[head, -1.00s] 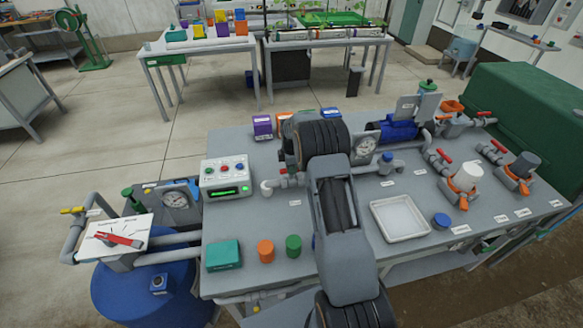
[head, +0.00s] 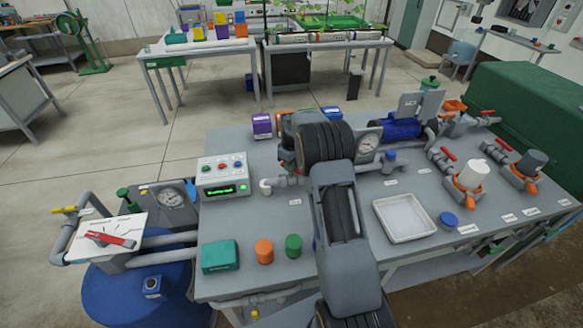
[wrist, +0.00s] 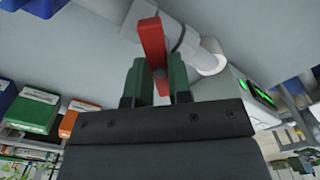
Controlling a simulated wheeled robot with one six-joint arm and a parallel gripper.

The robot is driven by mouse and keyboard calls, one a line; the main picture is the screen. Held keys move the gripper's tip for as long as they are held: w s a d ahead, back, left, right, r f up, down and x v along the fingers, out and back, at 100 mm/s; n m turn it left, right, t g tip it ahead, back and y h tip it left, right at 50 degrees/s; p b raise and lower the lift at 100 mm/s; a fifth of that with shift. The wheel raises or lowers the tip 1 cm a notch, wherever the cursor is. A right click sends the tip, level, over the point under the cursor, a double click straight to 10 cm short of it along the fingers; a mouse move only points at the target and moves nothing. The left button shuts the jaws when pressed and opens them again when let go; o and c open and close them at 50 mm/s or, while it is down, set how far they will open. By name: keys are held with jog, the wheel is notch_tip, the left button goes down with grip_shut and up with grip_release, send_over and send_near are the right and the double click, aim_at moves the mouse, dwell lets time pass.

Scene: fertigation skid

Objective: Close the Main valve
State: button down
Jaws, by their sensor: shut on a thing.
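A red valve handle (wrist: 152,38) stands between the two green-tipped fingers of my gripper (wrist: 158,78) in the wrist view, and the fingers are shut on it. The handle sits on a grey pipe fitting (wrist: 187,42) with a pale elbow beside it. In the head view my dark wrist and arm cover the handle and the fingers, and only the pipe elbow (head: 267,186) shows to the left. I cannot read a label that names this valve as Main.
A control box (head: 223,177) with a green display stands left of my arm. A white tray (head: 404,219) and orange and green caps lie nearer. Other red-handled valves (head: 448,154) stand farther right.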

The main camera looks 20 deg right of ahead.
jog(key=m+b, duration=0.1)
jog(key=m, duration=0.3)
jog(key=shift+m, duration=0.3)
jog(key=m, duration=0.4)
jog(key=shift+b, duration=0.3)
jog(key=shift+m, duration=0.3)
jog(key=c, duration=1)
grip_release()
jog(key=shift+c, duration=0.2)
notch_tip(320, 180, up, 14)
jog(key=shift+b, duration=0.3)
jog(key=shift+d+f, duration=0.1)
jog(key=shift+f, duration=0.05)
